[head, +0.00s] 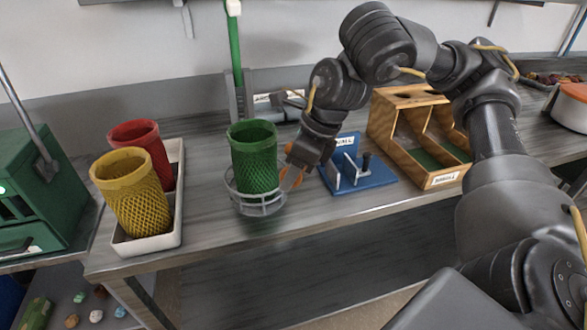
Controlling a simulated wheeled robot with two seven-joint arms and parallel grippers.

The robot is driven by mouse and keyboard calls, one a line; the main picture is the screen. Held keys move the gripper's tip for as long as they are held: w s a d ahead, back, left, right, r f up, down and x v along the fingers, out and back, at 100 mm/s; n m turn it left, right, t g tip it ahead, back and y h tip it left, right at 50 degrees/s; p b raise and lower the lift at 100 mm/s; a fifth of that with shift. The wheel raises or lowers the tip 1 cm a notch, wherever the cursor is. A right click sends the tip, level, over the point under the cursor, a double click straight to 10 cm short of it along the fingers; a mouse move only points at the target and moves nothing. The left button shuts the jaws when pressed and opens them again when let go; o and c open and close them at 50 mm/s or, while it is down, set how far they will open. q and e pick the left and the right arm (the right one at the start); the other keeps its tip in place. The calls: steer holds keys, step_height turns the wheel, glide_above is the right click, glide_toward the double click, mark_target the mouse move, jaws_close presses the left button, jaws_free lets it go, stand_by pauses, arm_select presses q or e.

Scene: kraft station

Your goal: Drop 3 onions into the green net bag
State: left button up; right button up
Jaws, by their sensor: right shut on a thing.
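The green net bag (254,160) stands upright and open at the top, inside a pale wire ring holder (258,209) on the grey workbench. My right gripper (292,178) reaches down just to the right of the bag, below the level of its rim. It is shut on a small orange-brown thing that looks like an onion (285,174), mostly hidden by the fingers. I cannot tell whether it touches the bag. The inside of the bag is hidden from here. My left gripper is not in view.
A yellow net bag (136,195) and a red one (140,138) stand in a white tray (175,205) on the left. A blue fixture (372,178) and a wooden divided box (390,119) stand right of my gripper.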

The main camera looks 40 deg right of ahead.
steer(key=m, duration=0.1)
steer(key=f+m+t+h, duration=0.1)
steer(key=m, duration=0.1)
steer(key=shift+s+a+f, duration=0.1)
steer(key=shift+a+f, duration=0.1)
steer(key=shift+a, duration=0.15)
steer(key=m, duration=0.1)
steer(key=f+m+h, duration=0.1)
steer(key=m, duration=0.1)
steer(key=a+m, duration=0.1)
steer(key=m, duration=0.1)
steer(key=shift+f+h, duration=0.35)
steer(key=shift+h, duration=0.05)
steer(key=shift+s+f+m+h, duration=0.1)
steer(key=shift+f+m+h, duration=0.2)
steer(key=shift+m, duration=0.4)
steer(key=s+a+f+m+g, duration=0.2)
steer(key=f+m+g, duration=0.2)
steer(key=m, duration=1.3)
steer(key=s+a+f+m+g, duration=0.1)
steer(key=f+m+g, duration=0.3)
steer(key=m, duration=1.3)
step_height(320, 180, down, 3)
steer(key=shift+s+a+g, duration=0.4)
steer(key=shift+a, duration=0.05)
